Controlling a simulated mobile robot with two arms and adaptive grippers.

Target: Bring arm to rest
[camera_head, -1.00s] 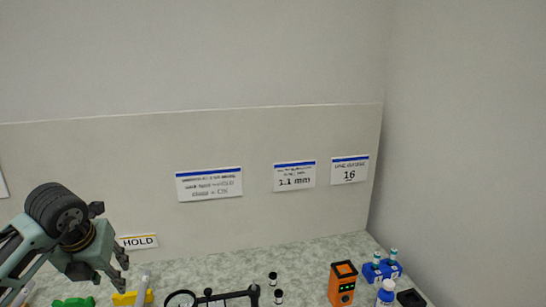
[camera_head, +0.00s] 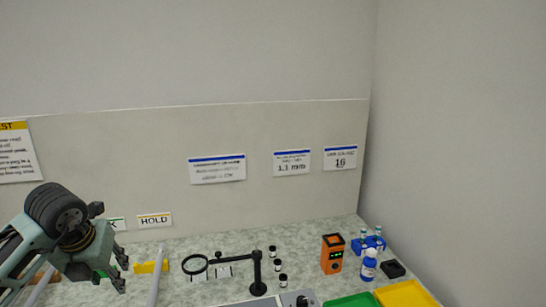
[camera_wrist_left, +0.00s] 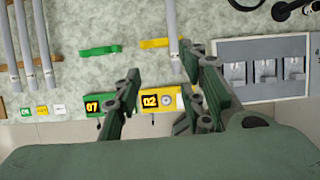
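My left gripper (camera_head: 121,275) is at the lower left in the head view, above the worktop. In the left wrist view its two fingers (camera_wrist_left: 161,65) stand apart with nothing held between them. A grey rod (camera_head: 154,281) rests on a yellow holder (camera_head: 142,267) to the right of the gripper. It also shows past the fingers in the left wrist view (camera_wrist_left: 173,32). Several more grey rods (camera_wrist_left: 28,45) lie at the left of the wrist view, near a green holder (camera_wrist_left: 100,50). My right gripper is not in view.
A magnifier on a black stand (camera_head: 257,270), small vials (camera_head: 279,266), an orange device (camera_head: 332,253) and a blue-white bottle (camera_head: 369,266) stand on the worktop. Green (camera_head: 350,300) and yellow trays (camera_head: 407,294) are at front right. Boxes marked 07 (camera_wrist_left: 97,103) and 02 (camera_wrist_left: 155,101) sit below the fingers.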

